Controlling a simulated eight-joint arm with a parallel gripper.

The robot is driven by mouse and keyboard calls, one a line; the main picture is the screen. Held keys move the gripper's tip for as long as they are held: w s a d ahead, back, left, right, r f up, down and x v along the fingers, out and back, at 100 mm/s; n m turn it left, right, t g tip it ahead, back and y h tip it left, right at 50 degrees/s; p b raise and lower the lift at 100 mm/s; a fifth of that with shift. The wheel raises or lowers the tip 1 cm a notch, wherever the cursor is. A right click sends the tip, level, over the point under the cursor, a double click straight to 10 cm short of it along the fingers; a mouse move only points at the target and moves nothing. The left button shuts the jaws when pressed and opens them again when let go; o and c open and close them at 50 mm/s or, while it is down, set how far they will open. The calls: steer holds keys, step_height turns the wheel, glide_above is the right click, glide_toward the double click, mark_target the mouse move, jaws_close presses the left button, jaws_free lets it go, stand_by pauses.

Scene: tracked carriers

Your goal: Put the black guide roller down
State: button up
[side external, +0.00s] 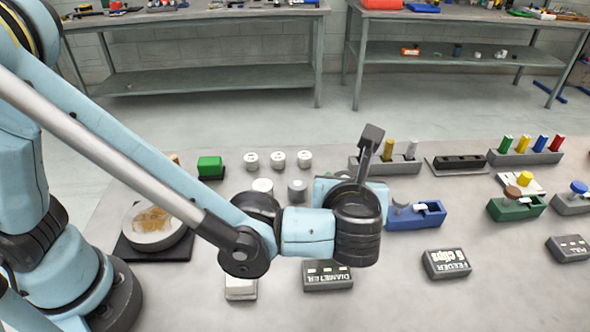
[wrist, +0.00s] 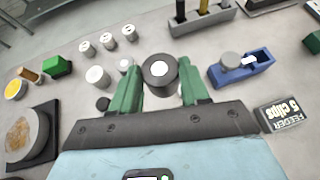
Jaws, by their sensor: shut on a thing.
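The black guide roller (wrist: 158,72), a dark ring with a white centre, sits between the two green fingers of my gripper (wrist: 160,88) in the wrist view. The fingers press on it from left and right. I look down on its end, so I cannot tell its height above the table. In the side view my wrist hides the fingers and the roller.
White cylinders (side external: 278,160) stand left of my gripper. A blue fixture (side external: 415,216) and the "FEEDER 5 clips" label block (side external: 446,264) lie to the right. A "DIAMETER" block (side external: 328,276) is in front. A peg rack (side external: 372,168) stands behind. A dish (side external: 152,238) is far left.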

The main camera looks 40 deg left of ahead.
steer(key=s+d+r+n+g+y, duration=0.25)
steer(key=s+d+n, duration=0.2)
steer(key=s, duration=0.25)
steer(key=shift+g+y, duration=0.35)
steer(key=shift+y, duration=0.1)
steer(key=w+a+f, duration=0.2)
steer(key=w, duration=0.1)
steer(key=w+a+f, duration=0.2)
steer(key=w+f, duration=0.1)
steer(key=w+a+f, duration=0.2)
steer(key=w, duration=0.1)
steer(key=shift+f, duration=2.25)
steer(key=shift+f, duration=0.15)
steer(key=o, duration=1.2)
